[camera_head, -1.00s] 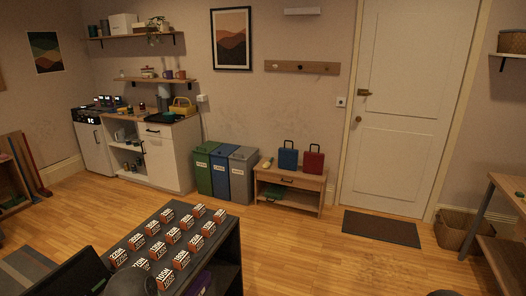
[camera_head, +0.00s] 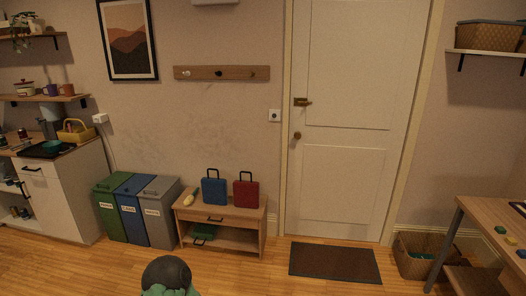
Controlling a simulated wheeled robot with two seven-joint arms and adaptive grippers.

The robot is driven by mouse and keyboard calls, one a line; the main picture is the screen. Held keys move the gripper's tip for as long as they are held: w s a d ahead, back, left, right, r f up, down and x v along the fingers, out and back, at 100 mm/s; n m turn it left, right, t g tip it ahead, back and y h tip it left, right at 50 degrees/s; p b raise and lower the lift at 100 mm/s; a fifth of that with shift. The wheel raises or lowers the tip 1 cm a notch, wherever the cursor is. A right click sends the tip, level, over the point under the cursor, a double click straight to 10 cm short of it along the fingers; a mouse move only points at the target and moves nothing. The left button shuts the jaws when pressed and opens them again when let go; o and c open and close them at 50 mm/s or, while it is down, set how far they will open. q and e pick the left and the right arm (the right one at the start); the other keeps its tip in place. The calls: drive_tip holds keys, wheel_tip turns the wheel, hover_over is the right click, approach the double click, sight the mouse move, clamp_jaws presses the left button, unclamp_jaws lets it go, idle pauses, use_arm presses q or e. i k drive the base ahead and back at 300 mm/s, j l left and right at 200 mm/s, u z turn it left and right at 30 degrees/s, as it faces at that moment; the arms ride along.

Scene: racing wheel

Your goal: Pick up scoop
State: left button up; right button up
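I cannot make out a scoop for certain. A small pale yellow, elongated object (camera_head: 190,198) lies at the left end of the low wooden bench (camera_head: 222,213); it is too small to tell whether it is the scoop. A blue case (camera_head: 214,191) and a red case (camera_head: 246,194) stand upright to its right on the bench. Neither of my grippers shows. A dark rounded shape with green below it is at the bottom edge, and I cannot tell what it is.
Green (camera_head: 111,214), blue (camera_head: 131,216) and grey (camera_head: 158,217) bins stand left of the bench. A white cabinet (camera_head: 63,195) is at the left. A dark doormat (camera_head: 335,262) lies before the door. A wooden table (camera_head: 480,222) and a basket (camera_head: 414,256) are at the right.

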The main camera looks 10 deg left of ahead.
sight(26, 143)
drive_tip(key=i+j+u, duration=0.1)
drive_tip(key=i+u, duration=0.2)
drive_tip(key=i, duration=0.2)
drive_tip(key=i+u, duration=0.25)
drive_tip(key=i, duration=0.25)
drive_tip(key=i+l+u, duration=0.3)
drive_tip(key=i, duration=0.2)
drive_tip(key=i+l+u, duration=0.25)
drive_tip(key=i, duration=0.25)
drive_tip(key=i+j+u, duration=0.35)
drive_tip(key=u, duration=0.15)
drive_tip(key=i+j+u, duration=0.1)
drive_tip(key=i+u, duration=0.85)
drive_tip(key=i+l+u, duration=0.25)
drive_tip(key=i+u, duration=0.25)
drive_tip(key=i+z, duration=0.15)
drive_tip(key=i, duration=0.35)
drive_tip(key=i+j+z, duration=0.1)
drive_tip(key=i, duration=0.35)
drive_tip(key=i+j+z, duration=0.15)
drive_tip(key=i, duration=0.35)
drive_tip(key=i+j+z, duration=0.1)
drive_tip(key=i+j, duration=0.2)
drive_tip(key=i, duration=0.15)
drive_tip(key=i+j+z, duration=0.2)
drive_tip(key=i+z, duration=0.2)
drive_tip(key=i, duration=0.15)
